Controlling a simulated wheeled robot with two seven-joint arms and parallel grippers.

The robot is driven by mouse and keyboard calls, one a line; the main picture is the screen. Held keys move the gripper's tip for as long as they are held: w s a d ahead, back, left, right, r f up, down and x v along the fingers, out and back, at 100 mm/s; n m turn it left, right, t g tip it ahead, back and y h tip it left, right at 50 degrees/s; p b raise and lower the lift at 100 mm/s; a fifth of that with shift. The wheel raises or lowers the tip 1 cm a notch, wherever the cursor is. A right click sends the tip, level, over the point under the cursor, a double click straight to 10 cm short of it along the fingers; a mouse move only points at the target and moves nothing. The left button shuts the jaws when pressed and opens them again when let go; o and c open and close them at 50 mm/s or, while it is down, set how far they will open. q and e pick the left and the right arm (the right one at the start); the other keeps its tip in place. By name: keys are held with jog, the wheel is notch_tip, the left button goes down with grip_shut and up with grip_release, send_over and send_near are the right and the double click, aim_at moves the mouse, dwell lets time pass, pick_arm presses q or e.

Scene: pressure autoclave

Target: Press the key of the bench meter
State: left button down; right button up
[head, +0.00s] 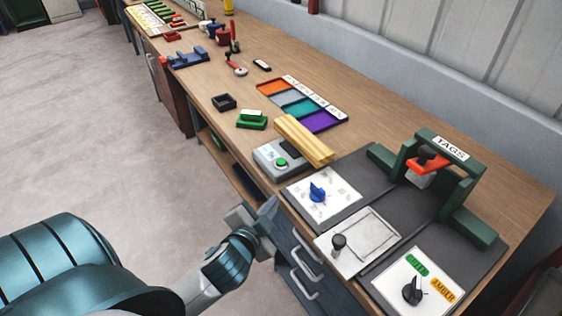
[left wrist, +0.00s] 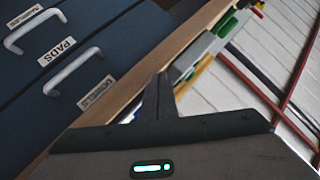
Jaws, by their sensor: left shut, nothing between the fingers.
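The bench meter (head: 268,157) is a pale grey box near the bench's front edge in the head view. My left gripper (head: 267,208) is below and nearer than the meter, by the bench's front edge and above the blue drawers, apart from the key. In the left wrist view its fingers (left wrist: 160,92) are together, with nothing between them. My right gripper is not in view.
The yellow block (head: 303,141) stands right behind the meter. A white panel with a blue knob (head: 318,191) is to its right. A green block (head: 252,120) and coloured tray (head: 303,105) lie farther back. Drawer handles (head: 304,281) stick out below the bench edge.

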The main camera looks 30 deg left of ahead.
pick_arm(q)
jog(key=w+d+r+m+t+h, duration=0.2)
jog(key=w+r+m+t, duration=0.15)
jog(key=r, duration=0.55)
jog(key=w+d+r+m+t+h, duration=0.1)
jog(key=w+r+m+t+h, duration=0.25)
jog(key=r, duration=0.65)
jog(key=s+d+r+m+g+h, duration=0.3)
jog(key=d+m+h, duration=0.35)
jog(key=m, duration=0.55)
jog(key=d+r+m+g+h, duration=0.3)
jog(key=d+r+m+h, duration=0.2)
jog(key=m+h, duration=0.45)
jog(key=w+a+f+m+g+y, duration=0.2)
jog(key=a+f+m+g+y, duration=0.2)
jog(key=f+m+g+y, duration=0.65)
jog(key=w+a+m+t+y, duration=0.1)
jog(key=w+a+t+y, duration=0.1)
jog(key=a, duration=0.6)
jog(key=w+a+m+t+y, duration=0.2)
jog(key=a+t+y, duration=0.1)
jog(key=a, duration=0.5)
jog(key=shift+w, duration=0.25)
